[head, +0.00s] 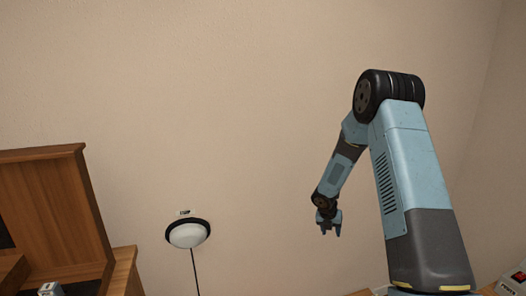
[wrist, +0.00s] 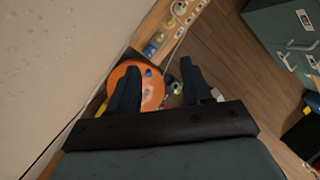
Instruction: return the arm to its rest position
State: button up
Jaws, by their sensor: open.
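My blue and black arm rises at the right of the head view, bends at a high elbow and hangs down to the left. My gripper (head: 329,227) is at its lower end, pointing down in front of the beige wall. In the wrist view my gripper (wrist: 158,88) shows two dark fingers spread apart, with nothing held between them. Beyond the fingers, well below, lies an orange round plate or bowl (wrist: 151,97), partly hidden by the left finger. Small blue and green items show near it.
A wooden cabinet (head: 55,205) stands at the left. A round white lamp (head: 188,235) with a cord is on the wall. The wrist view shows a wooden shelf with small items (wrist: 165,38), a wood floor (wrist: 222,45) and a green cabinet (wrist: 285,32).

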jog(key=s+r+m, duration=0.5)
jog(key=r, duration=0.5)
jog(key=s+d+r+m+t, duration=0.1)
jog(key=s+r+m, duration=0.4)
jog(key=r, duration=0.4)
jog(key=s+r+m, duration=0.4)
jog(key=r+m, duration=0.1)
jog(key=r, duration=0.5)
jog(key=s+a+r+m+y, duration=0.1)
jog(key=s+r+m, duration=0.2)
jog(key=s, duration=0.6)
jog(key=s+a+r+m+t+y, duration=0.1)
jog(key=s+r+m, duration=0.3)
jog(key=s+m, duration=0.4)
jog(key=s+a+r+m+t+y, duration=0.1)
jog(key=s+a+r+m, duration=0.2)
jog(key=s, duration=0.8)
jog(key=shift+r+m, duration=0.7)
jog(key=shift+m, duration=0.5)
